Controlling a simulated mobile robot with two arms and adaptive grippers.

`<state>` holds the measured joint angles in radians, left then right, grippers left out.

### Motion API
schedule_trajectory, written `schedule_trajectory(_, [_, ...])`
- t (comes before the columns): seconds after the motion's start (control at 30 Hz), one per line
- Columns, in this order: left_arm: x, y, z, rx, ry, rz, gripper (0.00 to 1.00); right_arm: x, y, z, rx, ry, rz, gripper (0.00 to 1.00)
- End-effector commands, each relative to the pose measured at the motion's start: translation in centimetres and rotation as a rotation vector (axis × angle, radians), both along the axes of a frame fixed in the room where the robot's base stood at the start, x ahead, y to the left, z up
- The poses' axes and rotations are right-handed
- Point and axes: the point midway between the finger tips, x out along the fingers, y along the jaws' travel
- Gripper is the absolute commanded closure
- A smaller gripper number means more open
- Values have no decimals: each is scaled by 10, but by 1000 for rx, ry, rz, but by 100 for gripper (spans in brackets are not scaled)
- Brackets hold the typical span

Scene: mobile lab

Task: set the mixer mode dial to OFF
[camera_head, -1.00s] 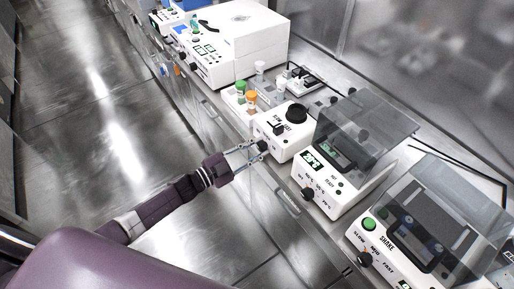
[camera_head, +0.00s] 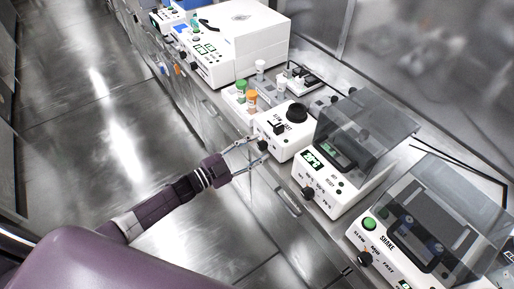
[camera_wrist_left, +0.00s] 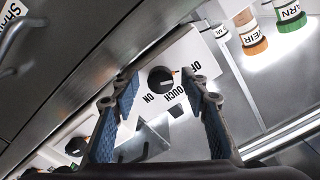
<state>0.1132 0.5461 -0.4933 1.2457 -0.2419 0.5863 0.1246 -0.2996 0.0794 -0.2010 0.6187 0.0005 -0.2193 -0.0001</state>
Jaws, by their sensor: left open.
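The mixer (camera_head: 285,130) is a small white box with a round black cup on top, on the bench at centre. Its black mode dial (camera_head: 263,146) is on the front face. In the left wrist view the dial (camera_wrist_left: 160,79) sits among the labels OFF, TOUCH and ON. An orange mark on the dial's right edge is on the side of the OFF label (camera_wrist_left: 198,68). My left gripper (camera_head: 250,151) is open in front of the dial. In the wrist view its fingers (camera_wrist_left: 162,92) stand apart on either side of the dial, with gaps. My right gripper is not in view.
A heater-like device with a smoky lid (camera_head: 335,160) stands just right of the mixer, and a shaker (camera_head: 410,235) beyond it. Vials with orange (camera_head: 251,95) and green caps stand to its left. A large white box (camera_head: 240,45) is farther back. The floor aisle is free.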

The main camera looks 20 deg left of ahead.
Motion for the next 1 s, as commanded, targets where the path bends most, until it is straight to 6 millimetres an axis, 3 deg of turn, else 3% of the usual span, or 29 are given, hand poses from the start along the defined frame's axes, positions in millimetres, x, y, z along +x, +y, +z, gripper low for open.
schedule_trajectory(0.5, [-78, 61, -1, 2, 4, 1, 58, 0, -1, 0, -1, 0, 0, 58])
schedule_trajectory(0.7, [-89, 70, 0, 1, 1, 0, 58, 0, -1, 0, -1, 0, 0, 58])
schedule_trajectory(1.0, [-89, 70, 0, 1, 1, 1, 58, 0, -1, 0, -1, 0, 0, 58])
